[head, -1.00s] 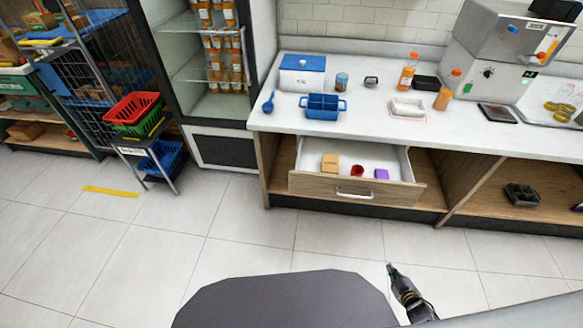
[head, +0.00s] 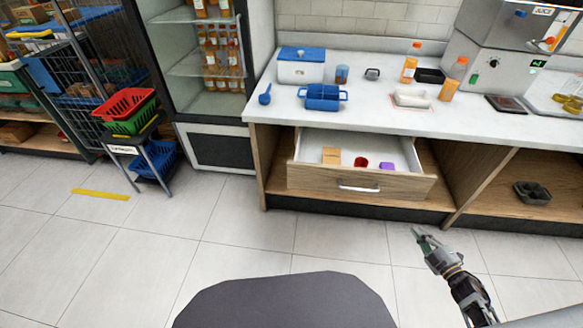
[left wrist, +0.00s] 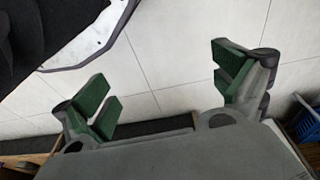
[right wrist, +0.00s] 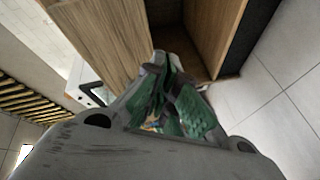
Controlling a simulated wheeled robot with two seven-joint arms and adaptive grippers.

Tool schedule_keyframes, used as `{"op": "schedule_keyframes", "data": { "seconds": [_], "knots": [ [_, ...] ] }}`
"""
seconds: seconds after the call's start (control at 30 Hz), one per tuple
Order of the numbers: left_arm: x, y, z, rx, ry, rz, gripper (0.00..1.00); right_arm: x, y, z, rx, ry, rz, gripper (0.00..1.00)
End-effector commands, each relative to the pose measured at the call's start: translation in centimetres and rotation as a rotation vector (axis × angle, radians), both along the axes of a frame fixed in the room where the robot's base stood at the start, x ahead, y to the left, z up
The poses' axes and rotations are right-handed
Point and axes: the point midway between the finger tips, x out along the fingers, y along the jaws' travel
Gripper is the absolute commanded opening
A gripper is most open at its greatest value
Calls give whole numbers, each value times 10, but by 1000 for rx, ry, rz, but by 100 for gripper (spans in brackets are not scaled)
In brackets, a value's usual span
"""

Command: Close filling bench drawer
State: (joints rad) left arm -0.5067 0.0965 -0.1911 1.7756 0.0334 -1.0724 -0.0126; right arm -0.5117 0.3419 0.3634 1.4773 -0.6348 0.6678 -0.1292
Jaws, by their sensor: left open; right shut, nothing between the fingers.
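The filling bench drawer (head: 390,187) is pulled open below the counter, with a wooden front and a pale handle (head: 358,188). Inside lie an orange-tan block (head: 331,155), a red round item (head: 361,162) and a purple block (head: 386,166). My right gripper (head: 418,232) is shut and empty, low in front of the drawer's right end and apart from it. It also shows in the right wrist view (right wrist: 172,95), with wooden panels beyond it. My left gripper is out of the head view; in the left wrist view (left wrist: 165,95) it is open and empty above the floor.
The counter (head: 385,122) holds a blue caddy (head: 322,98), a white-and-blue box (head: 300,68), orange bottles (head: 410,64) and a juicer at right. A basket stand (head: 140,150) and a fridge are at left. The tiled floor before the bench is clear.

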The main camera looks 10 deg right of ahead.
Motion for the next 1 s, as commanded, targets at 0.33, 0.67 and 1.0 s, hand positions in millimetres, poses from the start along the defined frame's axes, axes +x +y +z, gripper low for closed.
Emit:
{"op": "schedule_keyframes", "data": {
  "seconds": [0.33,0.67,1.0],
  "knots": [
    [10,-5,16,-13,-15,-4,96,6,5,37,-167,-134,160,0],
    [14,-9,37,-23,-25,-9,96,2,18,66,-327,-235,313,0],
    [13,-9,49,-27,-27,-12,96,-2,26,78,-395,-269,380,0]
  ]
}}
